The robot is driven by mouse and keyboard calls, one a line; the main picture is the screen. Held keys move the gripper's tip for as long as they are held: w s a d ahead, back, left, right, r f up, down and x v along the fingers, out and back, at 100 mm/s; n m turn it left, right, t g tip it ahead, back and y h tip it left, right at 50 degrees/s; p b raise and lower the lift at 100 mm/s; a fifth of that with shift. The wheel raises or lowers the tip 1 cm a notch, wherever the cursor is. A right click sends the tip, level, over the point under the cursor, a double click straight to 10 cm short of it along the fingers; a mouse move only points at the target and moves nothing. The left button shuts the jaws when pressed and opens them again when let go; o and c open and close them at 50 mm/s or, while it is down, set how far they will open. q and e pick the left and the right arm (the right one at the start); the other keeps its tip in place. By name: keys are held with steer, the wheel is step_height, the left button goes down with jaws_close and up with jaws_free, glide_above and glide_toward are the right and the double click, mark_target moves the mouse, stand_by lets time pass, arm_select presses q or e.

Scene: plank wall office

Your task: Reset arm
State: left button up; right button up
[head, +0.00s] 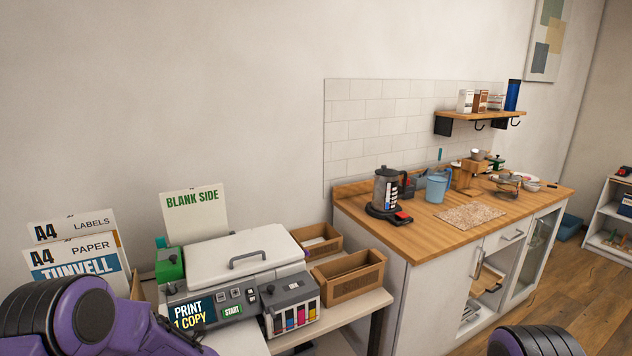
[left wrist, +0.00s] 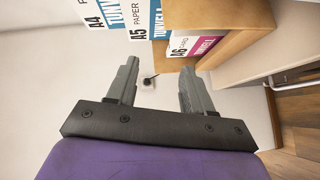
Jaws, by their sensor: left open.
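My left arm (head: 95,318), purple and black, comes in at the lower left of the head view, in front of the paper packs and the printer. Its fingers do not show there. In the left wrist view my left gripper (left wrist: 156,88) has its two grey fingers apart with nothing between them. Beyond the fingers is a pale wall with a small dark-centred fitting (left wrist: 149,80). Part of my right arm (head: 537,342) shows at the bottom right of the head view; its gripper is out of frame.
A printer (head: 243,262) with a display reading "PRINT 1 COPY" stands on a side table, beside cardboard trays (head: 350,275). Paper packs (head: 75,250) stand at the left. A wooden counter (head: 420,238) holds a kettle (head: 388,190) and a blue jug (head: 437,187). Floor (head: 560,290) shows clear at the right.

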arm_select(q)
steer(key=s+d+f+m+t+h+b, duration=0.1)
steer(key=s+d+f+m+h, duration=0.3)
steer(key=s+f+m, duration=0.5)
steer(key=s+d+f+m+t+h+b, duration=0.1)
steer(key=s+d+f+m+h, duration=0.3)
steer(key=s+f+m, duration=0.55)
steer(key=s+d+f+m+g+h+b, duration=0.1)
steer(key=s+d+f+m+g+h, duration=0.1)
steer(key=s, duration=0.6)
steer(key=s+d+f+m+g+h, duration=0.2)
steer(key=s+f+m, duration=0.1)
steer(key=s, duration=0.4)
steer(key=shift+s+f+b, duration=0.35)
steer(key=shift+s+f, duration=0.05)
steer(key=shift+f, duration=0.25)
